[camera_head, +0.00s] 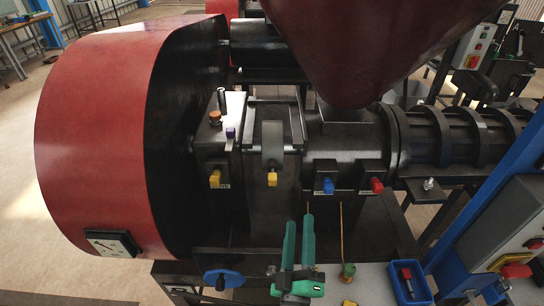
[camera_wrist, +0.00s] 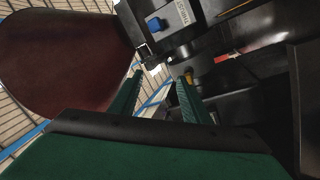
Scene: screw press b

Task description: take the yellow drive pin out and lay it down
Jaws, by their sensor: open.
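A yellow pin head (camera_head: 215,179) sits in the front of the dark block beside the red guard, with a small label that seems to read DRIVE. A second yellow head (camera_head: 272,179) is on the narrower section to its right. My gripper (camera_head: 300,220) has green fingers, open and empty, below and to the right of both yellow heads and apart from them. In the wrist view the fingers (camera_wrist: 160,76) are spread with nothing between them. A small yellowish piece (camera_wrist: 188,76) shows by the right fingertip there; I cannot tell what it is.
A blue pin (camera_head: 327,186) and a red pin (camera_head: 376,185) sit further right. A large red guard (camera_head: 100,130) stands left and a dark red hopper (camera_head: 360,50) hangs above. A thin-spouted can (camera_head: 348,272) and a blue tray (camera_head: 400,275) are on the front bench.

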